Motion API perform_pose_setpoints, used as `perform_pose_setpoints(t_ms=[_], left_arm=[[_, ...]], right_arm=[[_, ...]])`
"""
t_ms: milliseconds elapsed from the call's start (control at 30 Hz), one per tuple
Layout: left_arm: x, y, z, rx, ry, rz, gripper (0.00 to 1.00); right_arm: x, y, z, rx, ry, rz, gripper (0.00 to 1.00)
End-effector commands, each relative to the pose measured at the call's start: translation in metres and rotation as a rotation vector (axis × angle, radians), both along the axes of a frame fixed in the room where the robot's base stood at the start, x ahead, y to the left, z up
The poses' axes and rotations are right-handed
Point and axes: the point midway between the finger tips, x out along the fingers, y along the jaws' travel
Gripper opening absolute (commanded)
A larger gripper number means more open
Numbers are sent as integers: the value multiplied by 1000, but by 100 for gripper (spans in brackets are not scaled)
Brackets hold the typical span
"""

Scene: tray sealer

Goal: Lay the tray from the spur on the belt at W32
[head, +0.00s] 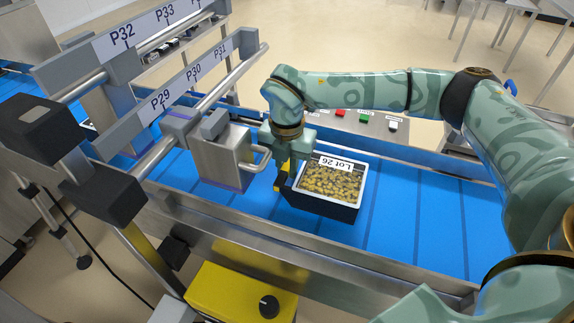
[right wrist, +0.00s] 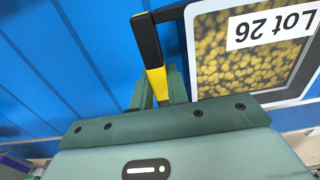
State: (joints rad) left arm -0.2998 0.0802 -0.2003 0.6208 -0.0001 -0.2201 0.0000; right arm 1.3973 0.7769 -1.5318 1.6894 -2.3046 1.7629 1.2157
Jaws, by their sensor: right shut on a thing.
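The tray (head: 320,206) is a dark carrier with a white inner rim, filled with small yellowish-brown pieces and labelled "Lot 26". It shows over the blue belt in the middle of the head view, and at the upper right of the right wrist view (right wrist: 192,58). My right gripper (head: 285,175) is shut on the tray's black and yellow handle (right wrist: 155,70), on the tray's left side in the head view. I cannot tell whether the tray touches the belt (head: 400,215). No W32 mark is legible. My left gripper is not in view.
Sign bars marked P29 to P31 (head: 195,80) and P32, P33 (head: 150,28) stand at the left, with a metal block (head: 220,160) close to the tray. A control panel (head: 365,122) lies behind. The belt right of the tray is clear.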

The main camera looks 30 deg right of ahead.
Motion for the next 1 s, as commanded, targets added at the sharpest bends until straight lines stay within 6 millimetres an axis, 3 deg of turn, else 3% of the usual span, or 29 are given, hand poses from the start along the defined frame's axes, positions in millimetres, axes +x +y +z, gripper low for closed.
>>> perform_pose_setpoints(t_ms=[100,133,200,567,1000], left_arm=[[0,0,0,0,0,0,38],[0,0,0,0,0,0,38],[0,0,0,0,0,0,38],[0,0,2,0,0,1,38],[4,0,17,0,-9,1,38]], right_arm=[[0,0,0,0,0,-1,0],[0,0,-1,0,0,0,22],[0,0,0,0,0,-1,38],[0,-1,7,0,-1,-1,38],[1,0,100,1,-4,-1,38]])
